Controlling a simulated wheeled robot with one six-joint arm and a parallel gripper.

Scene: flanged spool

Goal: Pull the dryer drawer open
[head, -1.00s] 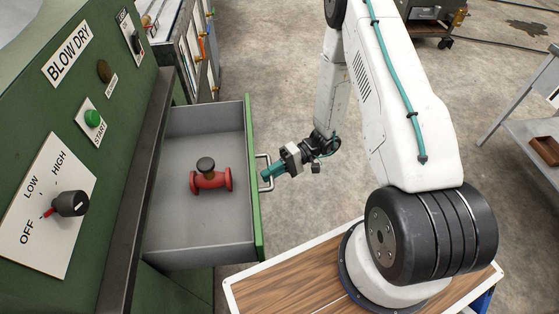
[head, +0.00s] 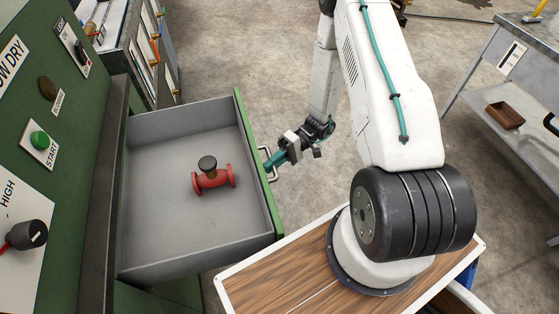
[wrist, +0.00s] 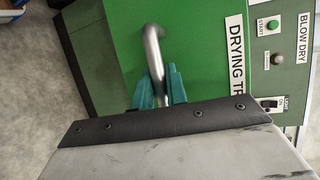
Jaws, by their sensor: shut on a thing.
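The dryer drawer (head: 150,225) is pulled out from the green dryer in the head view, with its grey inside showing. A red flanged spool (head: 212,178) with a dark round top lies in it. The drawer's metal handle (head: 266,160) is on its green front. My gripper (head: 270,162) is shut on the handle from outside the drawer. In the wrist view, the teal fingers (wrist: 160,87) sit on both sides of the bent steel handle (wrist: 152,48), in front of the green drawer front (wrist: 105,45).
The dryer panel (head: 50,100) with its knob and green button stands at the left. A cabinet (head: 140,50) with coloured handles is behind it. A grey workbench (head: 510,75) with a brown tray (head: 505,115) on its shelf stands at the right. Bare floor lies between.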

